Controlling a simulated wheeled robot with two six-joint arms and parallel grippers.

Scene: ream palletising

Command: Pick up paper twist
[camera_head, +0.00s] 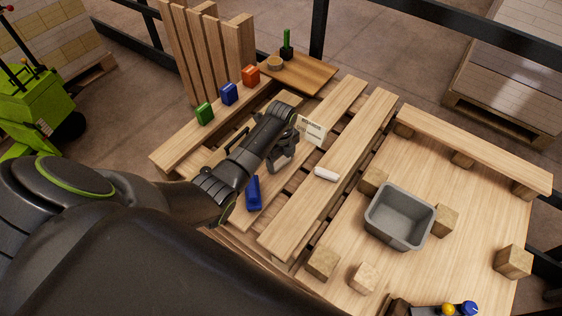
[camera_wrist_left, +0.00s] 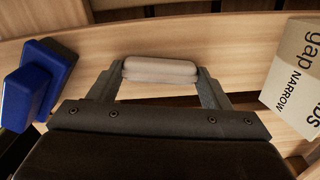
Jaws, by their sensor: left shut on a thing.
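My left gripper (camera_head: 281,163) is over the slatted pallet (camera_head: 345,140). In the left wrist view, its two fingers (camera_wrist_left: 160,82) are shut on a pale, rounded roll, the paper twist (camera_wrist_left: 160,70), one finger at each end. In the head view I cannot make out the held roll at the dark fingers. A separate white roll (camera_head: 325,174) shows there on a slat, to the right of the gripper. My right gripper is not in view.
A grey bin (camera_head: 400,215) stands among wooden blocks at the right. Green, blue and orange packs (camera_head: 228,94) line the far-left board. Upright planks (camera_head: 205,50) stand behind.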

